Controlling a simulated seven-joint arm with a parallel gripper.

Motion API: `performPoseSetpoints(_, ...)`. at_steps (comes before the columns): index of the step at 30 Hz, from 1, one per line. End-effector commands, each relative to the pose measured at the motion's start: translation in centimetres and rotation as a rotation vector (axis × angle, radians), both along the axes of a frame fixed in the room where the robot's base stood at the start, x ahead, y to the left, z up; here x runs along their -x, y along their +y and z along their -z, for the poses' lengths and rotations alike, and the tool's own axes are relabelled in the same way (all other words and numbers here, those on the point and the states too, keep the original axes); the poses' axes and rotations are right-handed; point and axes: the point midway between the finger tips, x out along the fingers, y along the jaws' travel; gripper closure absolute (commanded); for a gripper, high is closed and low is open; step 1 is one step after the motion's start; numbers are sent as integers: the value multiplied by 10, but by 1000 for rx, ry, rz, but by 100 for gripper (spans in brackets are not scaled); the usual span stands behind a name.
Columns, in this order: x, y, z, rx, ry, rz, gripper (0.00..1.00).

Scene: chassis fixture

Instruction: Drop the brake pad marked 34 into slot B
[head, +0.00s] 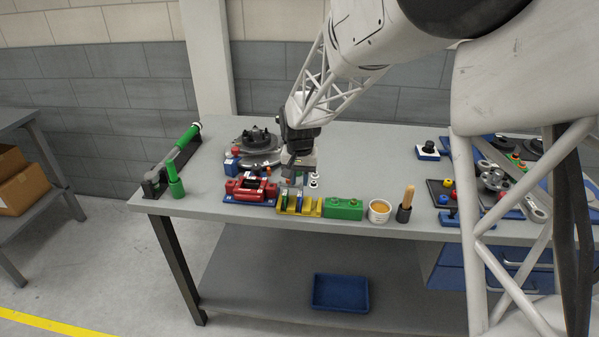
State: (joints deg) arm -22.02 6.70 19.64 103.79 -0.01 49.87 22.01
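My gripper (292,167) points down over the bench, just above and behind a yellow rack (312,211). Its fingertips are small and dark here, and I cannot tell whether they are apart or hold anything. The rack stands at the bench's front edge and has upright dividers with thin dark and grey pieces between them. These pieces may be brake pads; no number 34 is readable. A red caliper-like fixture (262,185) with small white labels sits on a blue base (235,199) left of the rack. No letter B can be read, so I cannot tell which slot is B.
A green block (343,208), a white cup of orange stuff (379,211) and a wooden-handled tool (406,204) stand right of the rack. A brake disc with hub (258,146) lies behind the red fixture. A torque wrench (178,155) rests at left. Bare bench lies behind the cup.

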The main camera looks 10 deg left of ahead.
Motion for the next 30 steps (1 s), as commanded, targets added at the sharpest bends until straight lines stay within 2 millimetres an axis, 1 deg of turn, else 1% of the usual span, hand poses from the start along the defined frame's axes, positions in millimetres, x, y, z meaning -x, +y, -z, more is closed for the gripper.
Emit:
performPoseSetpoints(1, 0, 0, 6, 1, 2, 0, 75)
performPoseSetpoints(6, 0, 0, 23, 0, 1, 0, 75)
performPoseSetpoints(15, 0, 0, 44, 0, 0, 0, 75)
performPoseSetpoints(21, 0, 0, 49, 0, 0, 0, 75)
performPoseSetpoints(30, 0, 0, 49, 0, 0, 0, 75)
